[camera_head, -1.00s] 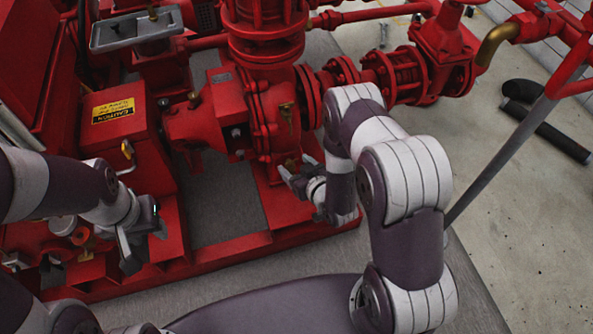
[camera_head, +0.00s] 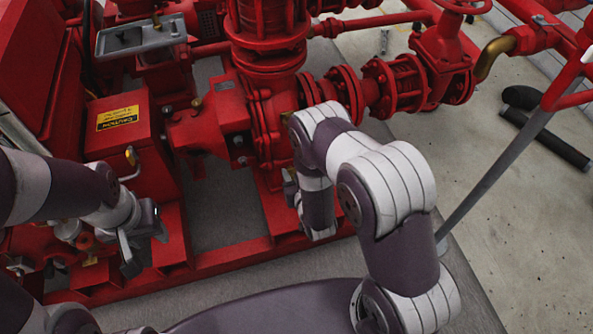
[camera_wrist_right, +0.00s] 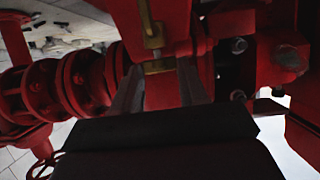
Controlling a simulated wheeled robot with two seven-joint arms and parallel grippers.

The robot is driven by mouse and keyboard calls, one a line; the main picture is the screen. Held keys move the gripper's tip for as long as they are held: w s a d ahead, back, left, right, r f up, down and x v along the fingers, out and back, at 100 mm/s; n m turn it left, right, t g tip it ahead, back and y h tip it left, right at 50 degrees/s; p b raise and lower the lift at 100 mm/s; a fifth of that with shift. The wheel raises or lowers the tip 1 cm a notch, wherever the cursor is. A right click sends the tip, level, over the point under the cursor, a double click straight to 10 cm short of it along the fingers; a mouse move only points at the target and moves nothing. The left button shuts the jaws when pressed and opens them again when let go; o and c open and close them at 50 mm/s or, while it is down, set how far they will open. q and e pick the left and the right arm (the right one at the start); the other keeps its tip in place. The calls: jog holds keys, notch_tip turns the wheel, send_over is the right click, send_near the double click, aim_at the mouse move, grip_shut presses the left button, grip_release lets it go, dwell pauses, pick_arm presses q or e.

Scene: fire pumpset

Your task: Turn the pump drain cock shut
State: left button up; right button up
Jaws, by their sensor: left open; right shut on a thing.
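The red pump (camera_head: 262,125) stands in the middle of the head view. The brass drain cock (camera_wrist_right: 158,66) shows at the foot of the red casing in the right wrist view, its handle pointing up in that picture. My right gripper (camera_wrist_right: 159,78) is shut on the drain cock, one finger at each side of it. In the head view my right forearm hides the cock and most of this gripper (camera_head: 290,187). My left gripper (camera_head: 143,243) is open and empty at the lower left, over the red base frame.
A red box with a yellow caution label (camera_head: 118,118) stands beside my left arm. Red pipes and a flanged valve (camera_head: 440,60) run to the right. A grey sloping post (camera_head: 505,160) rises at the right. Concrete floor (camera_head: 500,230) lies open there.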

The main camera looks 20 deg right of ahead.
jog(key=o, duration=1.1)
jog(key=shift+c, duration=0.2)
jog(key=shift+s+r, duration=0.15)
jog(key=shift+s, duration=0.05)
jog(key=p+v, duration=0.6)
jog(key=v, duration=0.6)
jog(key=shift+p, duration=0.35)
jog(key=shift+s, duration=0.1)
